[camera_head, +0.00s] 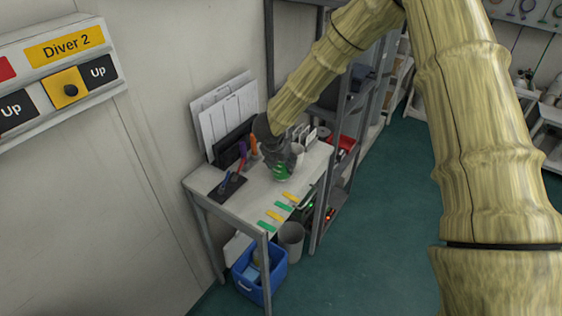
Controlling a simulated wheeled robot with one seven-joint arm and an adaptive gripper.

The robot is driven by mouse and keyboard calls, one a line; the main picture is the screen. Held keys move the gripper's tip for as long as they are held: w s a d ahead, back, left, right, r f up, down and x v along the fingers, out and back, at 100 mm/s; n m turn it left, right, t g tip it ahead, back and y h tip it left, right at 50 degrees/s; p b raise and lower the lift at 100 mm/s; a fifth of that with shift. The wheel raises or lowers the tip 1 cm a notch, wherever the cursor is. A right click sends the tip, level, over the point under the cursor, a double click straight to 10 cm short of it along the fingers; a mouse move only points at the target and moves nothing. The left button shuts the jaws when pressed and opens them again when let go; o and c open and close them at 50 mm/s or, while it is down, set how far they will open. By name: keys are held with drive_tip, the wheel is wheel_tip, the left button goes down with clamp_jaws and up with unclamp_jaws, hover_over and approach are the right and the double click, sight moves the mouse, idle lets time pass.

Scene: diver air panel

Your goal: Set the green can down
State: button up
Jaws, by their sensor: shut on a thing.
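The green can (281,173) shows at the right of the middle of a small white table, low between the fingers of my gripper (280,164). My gripper is dark grey, points down and is shut on the can. The arm and fingers hide much of the can. I cannot tell whether its base touches the tabletop (238,199).
Yellow and green strips (279,211) lie along the table's front right edge. A dark tray with tools (228,187) lies at the left, and clipboards (231,110) lean on the wall. A blue bin (260,275) and a grey bin (291,241) stand below. A dark shelf rack (341,150) stands close on the right.

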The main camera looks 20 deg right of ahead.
drive_tip(key=shift+w+f, duration=0.1)
drive_tip(key=shift+f, duration=0.1)
drive_tip(key=shift+f, duration=0.1)
drive_tip(key=o, duration=1.3)
drive_tip(key=shift+c, duration=0.2)
drive_tip(key=b+v, duration=0.2)
drive_tip(key=v, duration=1)
drive_tip(key=shift+b, duration=0.4)
